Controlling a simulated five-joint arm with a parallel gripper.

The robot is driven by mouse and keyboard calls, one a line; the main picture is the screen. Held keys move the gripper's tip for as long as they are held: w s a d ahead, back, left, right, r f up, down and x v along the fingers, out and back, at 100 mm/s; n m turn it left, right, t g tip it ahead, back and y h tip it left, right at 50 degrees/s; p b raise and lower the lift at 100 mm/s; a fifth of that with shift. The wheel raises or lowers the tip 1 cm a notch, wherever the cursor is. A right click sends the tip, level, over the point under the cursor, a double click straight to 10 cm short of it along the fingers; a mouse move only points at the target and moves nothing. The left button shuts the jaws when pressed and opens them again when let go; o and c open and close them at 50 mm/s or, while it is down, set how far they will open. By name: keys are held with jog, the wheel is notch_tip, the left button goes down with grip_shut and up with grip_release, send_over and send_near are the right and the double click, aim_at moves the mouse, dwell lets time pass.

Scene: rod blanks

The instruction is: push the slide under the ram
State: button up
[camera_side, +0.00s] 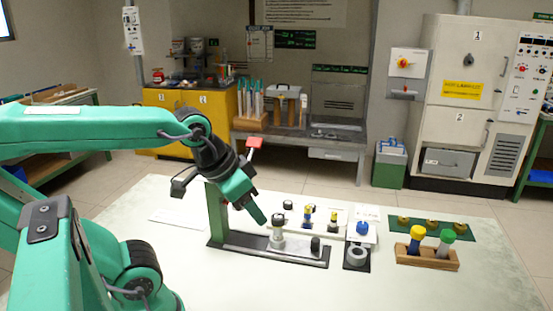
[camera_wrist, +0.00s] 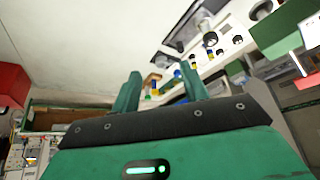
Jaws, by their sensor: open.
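A green press column (camera_side: 216,212) stands at the left end of a dark base (camera_side: 220,244) on the table. A long pale grey track runs right from it. The ram is hidden or not clear behind my arm. My gripper (camera_side: 262,220) is above and left of the grey piece, apparently apart from it. In the wrist view, its two green fingers (camera_wrist: 161,78) are spread with nothing between them.
A red handle (camera_side: 254,142) rises above the press. Right of the track are a grey ring on a dark pad (camera_side: 356,256) and a wooden rack (camera_side: 428,257) with blue-yellow and green-grey rods. Small knobbed pieces stand behind. The table's front is clear.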

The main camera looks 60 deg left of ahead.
jog(key=w+a+f+m+g, duration=0.2)
jog(key=w+f+m+g, duration=0.15)
jog(key=w, duration=0.85)
jog(key=m+g, duration=0.2)
jog(key=m, duration=0.3)
send_over(316, 239)
jog(key=f, duration=0.9)
jog(key=shift+s+d+f, duration=0.15)
jog(key=shift+s+f, duration=0.2)
jog(key=shift+f, duration=0.05)
jog(key=shift+w+f, duration=0.25)
jog(key=shift+f, duration=0.2)
jog(key=shift+f, duration=0.1)
jog(key=shift+f, duration=3.8)
grip_shut()
